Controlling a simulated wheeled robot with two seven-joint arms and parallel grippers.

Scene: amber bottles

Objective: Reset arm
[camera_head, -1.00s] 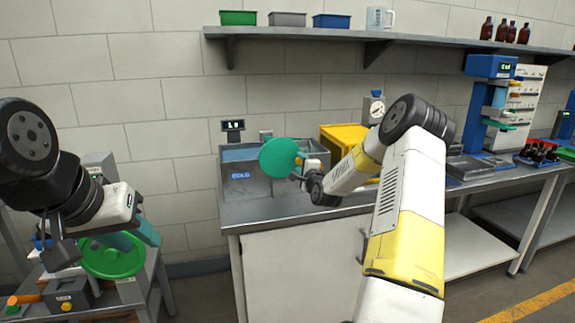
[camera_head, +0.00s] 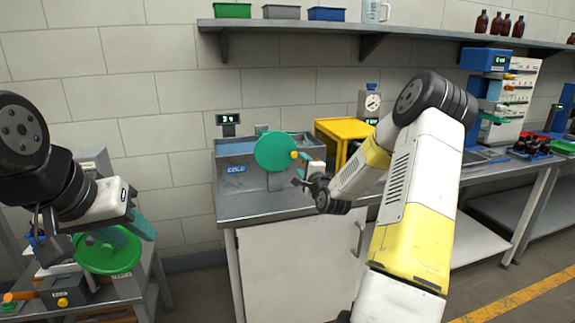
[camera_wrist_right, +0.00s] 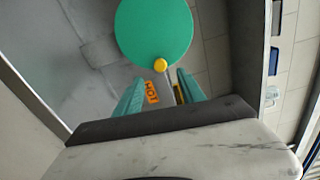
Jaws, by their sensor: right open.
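My right gripper (camera_head: 299,172) is open and empty at the cold basin, just right of a green disc (camera_head: 275,152) with a yellow knob (camera_head: 294,155). In the right wrist view its two teal fingers (camera_wrist_right: 160,95) are apart. The green disc (camera_wrist_right: 153,28) and yellow knob (camera_wrist_right: 160,65) lie beyond the fingertips, with a visible gap. My left gripper (camera_head: 128,232) hangs at the left over a green round wheel (camera_head: 107,250); its fingertips overlap the wheel in view, so its opening cannot be told.
The grey basin (camera_head: 236,170) marked COLD stands on the steel bench, with a small display (camera_head: 228,119) behind. A yellow box (camera_head: 345,130) and a dial gauge (camera_head: 372,102) are right of it. A shelf (camera_head: 400,34) with bins and bottles runs above.

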